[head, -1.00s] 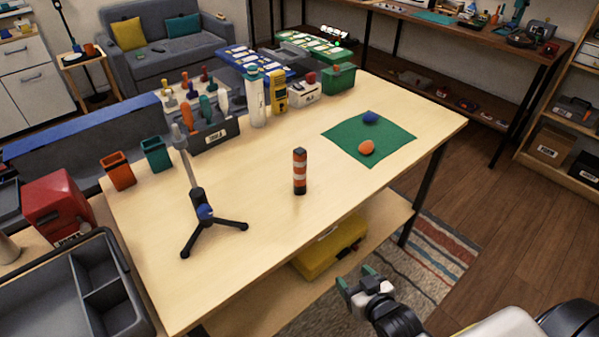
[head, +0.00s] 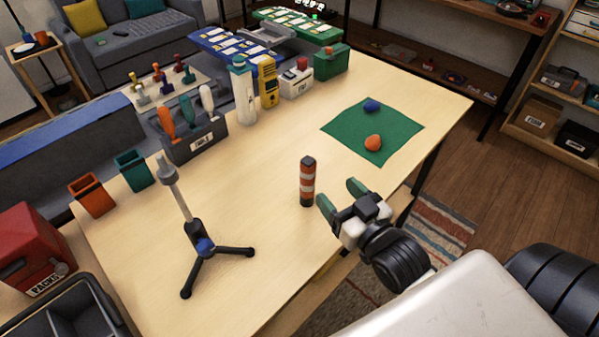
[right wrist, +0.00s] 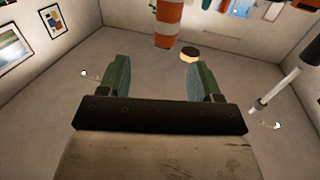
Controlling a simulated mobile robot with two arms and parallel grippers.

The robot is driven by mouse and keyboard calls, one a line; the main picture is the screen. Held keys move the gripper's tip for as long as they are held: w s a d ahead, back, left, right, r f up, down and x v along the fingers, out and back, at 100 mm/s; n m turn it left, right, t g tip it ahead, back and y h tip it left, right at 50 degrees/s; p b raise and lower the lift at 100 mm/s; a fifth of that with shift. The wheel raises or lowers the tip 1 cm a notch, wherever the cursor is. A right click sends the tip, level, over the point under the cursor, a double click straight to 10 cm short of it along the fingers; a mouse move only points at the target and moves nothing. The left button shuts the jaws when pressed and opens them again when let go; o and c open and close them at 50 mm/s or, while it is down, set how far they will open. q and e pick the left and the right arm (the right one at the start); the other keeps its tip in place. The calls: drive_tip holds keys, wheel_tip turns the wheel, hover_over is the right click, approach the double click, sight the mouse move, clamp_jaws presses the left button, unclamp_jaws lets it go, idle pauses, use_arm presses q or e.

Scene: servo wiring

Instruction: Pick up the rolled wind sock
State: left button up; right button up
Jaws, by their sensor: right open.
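The rolled wind sock (head: 307,182) is an orange and white striped roll with dark ends. It stands upright on the wooden table (head: 262,275), right of the small tripod stand (head: 203,245). My right gripper (head: 340,198) is open and empty, with green fingers, just right of the wind sock and apart from it. In the right wrist view the striped roll (right wrist: 168,22) shows at the top, beyond the two open fingers (right wrist: 157,75). My left gripper is not in view.
A green mat (head: 345,130) with an orange ball (head: 373,142) and a blue ball (head: 372,106) lies behind the gripper. A tool holder (head: 195,143) and cups (head: 92,195) line the far left edge. The table around the wind sock is clear.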

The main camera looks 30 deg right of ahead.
sight(313, 171)
drive_tip(key=w, duration=0.3)
drive_tip(key=w+a+p, duration=0.1)
drive_tip(key=w, duration=0.1)
drive_tip(key=w+p, duration=0.1)
drive_tip(key=w, duration=0.2)
drive_tip(key=shift+w+a, duration=0.3)
drive_tip(key=shift+w, duration=0.05)
drive_tip(key=shift+w+f, duration=0.1)
drive_tip(key=shift+w, duration=0.3)
drive_tip(key=shift+s, duration=0.1)
drive_tip(key=shift+c, duration=1.1)
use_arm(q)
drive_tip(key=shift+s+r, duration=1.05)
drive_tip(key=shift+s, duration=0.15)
use_arm(e)
clamp_jaws()
